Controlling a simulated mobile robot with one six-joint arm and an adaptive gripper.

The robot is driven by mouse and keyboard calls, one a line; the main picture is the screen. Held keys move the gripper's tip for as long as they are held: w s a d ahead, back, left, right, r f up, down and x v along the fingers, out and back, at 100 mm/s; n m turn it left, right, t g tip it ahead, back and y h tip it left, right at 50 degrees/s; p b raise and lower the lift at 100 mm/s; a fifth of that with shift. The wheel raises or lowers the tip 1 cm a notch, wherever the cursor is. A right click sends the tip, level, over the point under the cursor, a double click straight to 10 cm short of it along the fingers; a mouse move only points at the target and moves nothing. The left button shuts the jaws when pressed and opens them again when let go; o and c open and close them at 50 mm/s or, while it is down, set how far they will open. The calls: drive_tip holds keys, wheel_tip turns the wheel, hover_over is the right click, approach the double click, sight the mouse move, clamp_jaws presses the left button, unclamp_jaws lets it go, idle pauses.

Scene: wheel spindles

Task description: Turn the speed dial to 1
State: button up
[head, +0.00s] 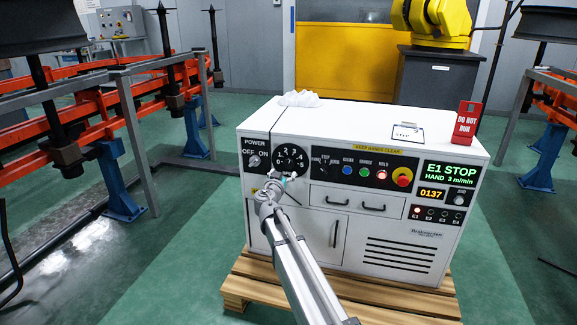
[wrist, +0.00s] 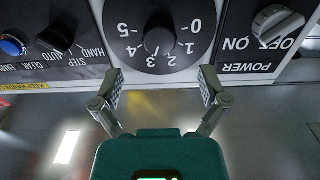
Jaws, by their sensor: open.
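The speed dial (head: 289,157) is a black round plate numbered 0 to 5 on the left of the white cabinet's front panel. In the wrist view the dial (wrist: 159,40) appears upside down, with a dark round knob at its centre. I cannot make out which number the knob points to. My gripper (wrist: 160,84) is open and empty, its two padded fingers spread just short of the dial's edge, apart from the knob.
The power switch (wrist: 278,22) sits beside the dial. A mode selector (wrist: 57,38) and blue button (wrist: 13,45) lie on its other side. The green display (head: 448,174) reads "E1 STOP, HAND 3 m/min". A red "DO NOT RUN" sign (head: 466,123) stands on the cabinet top.

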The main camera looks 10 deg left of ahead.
sight(288, 164)
drive_tip(key=shift+w+d, duration=0.1)
drive_tip(key=shift+w, duration=3.4)
drive_tip(key=c, duration=1.2)
drive_tip(key=shift+o, duration=0.2)
